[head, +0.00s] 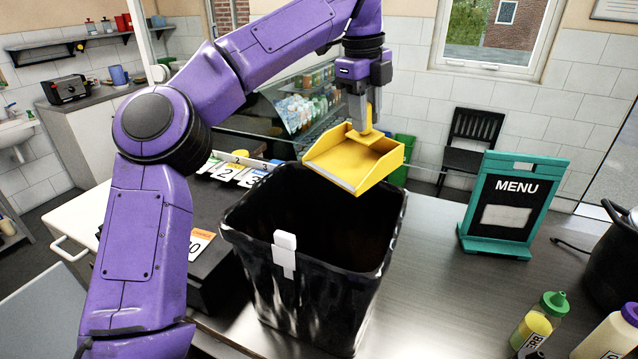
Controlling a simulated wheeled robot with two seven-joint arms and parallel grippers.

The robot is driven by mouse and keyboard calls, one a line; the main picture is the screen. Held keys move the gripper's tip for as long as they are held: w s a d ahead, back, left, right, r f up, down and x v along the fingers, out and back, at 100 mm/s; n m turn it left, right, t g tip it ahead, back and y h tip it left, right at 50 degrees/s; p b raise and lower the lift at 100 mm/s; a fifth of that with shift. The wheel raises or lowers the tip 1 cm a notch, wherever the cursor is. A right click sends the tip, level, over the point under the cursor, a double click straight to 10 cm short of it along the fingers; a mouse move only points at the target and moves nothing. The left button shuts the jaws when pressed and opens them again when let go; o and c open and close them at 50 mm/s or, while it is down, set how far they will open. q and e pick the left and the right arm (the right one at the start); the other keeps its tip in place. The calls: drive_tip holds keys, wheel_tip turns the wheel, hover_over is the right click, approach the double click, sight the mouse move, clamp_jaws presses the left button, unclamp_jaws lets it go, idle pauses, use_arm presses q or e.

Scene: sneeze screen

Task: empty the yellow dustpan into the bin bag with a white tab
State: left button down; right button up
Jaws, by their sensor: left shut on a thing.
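My left gripper (361,101) is shut on the upright handle of the yellow dustpan (350,160). It holds the dustpan in the air over the back right part of the black bin bag (320,290), which lines an open bin on the counter. The dustpan is tilted a little, with its pale front lip toward the lower left. I see nothing lying in the pan. The white tab (285,254) hangs over the front left rim of the bag. The inside of the bag is dark. My right gripper is not in view.
A green-framed menu board (513,205) stands on the counter to the right. Sauce bottles (540,322) and a black pot (612,262) are at the right edge. Numbered cards (235,172) stand behind the bin at left. The counter between bin and board is clear.

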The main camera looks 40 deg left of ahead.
use_arm(q)
drive_tip(key=shift+f, duration=0.1)
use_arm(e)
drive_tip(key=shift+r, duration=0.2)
use_arm(q)
drive_tip(key=shift+w, duration=0.1)
drive_tip(key=shift+w+g+p, duration=0.2)
drive_tip(key=shift+g+p, duration=0.3)
drive_tip(key=shift+p, duration=0.25)
drive_tip(key=shift+w+f+g+b, duration=0.25)
drive_tip(key=shift+f+g+b, duration=0.05)
drive_tip(key=shift+f, duration=0.25)
drive_tip(key=shift+w+d+f, duration=0.1)
drive_tip(key=shift+w+d, duration=0.05)
drive_tip(key=shift+w, duration=0.05)
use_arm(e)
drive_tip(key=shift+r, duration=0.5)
use_arm(q)
drive_tip(key=shift+s+d+r, duration=0.15)
drive_tip(key=shift+s+r, duration=0.1)
drive_tip(key=shift+s, duration=0.2)
drive_tip(key=s+d+r, duration=0.1)
drive_tip(key=s+d+r+b, duration=0.1)
drive_tip(key=s, duration=0.1)
drive_tip(key=shift+s+d+r, duration=0.2)
drive_tip(key=shift+d+r, duration=0.05)
drive_tip(key=shift+r, duration=0.05)
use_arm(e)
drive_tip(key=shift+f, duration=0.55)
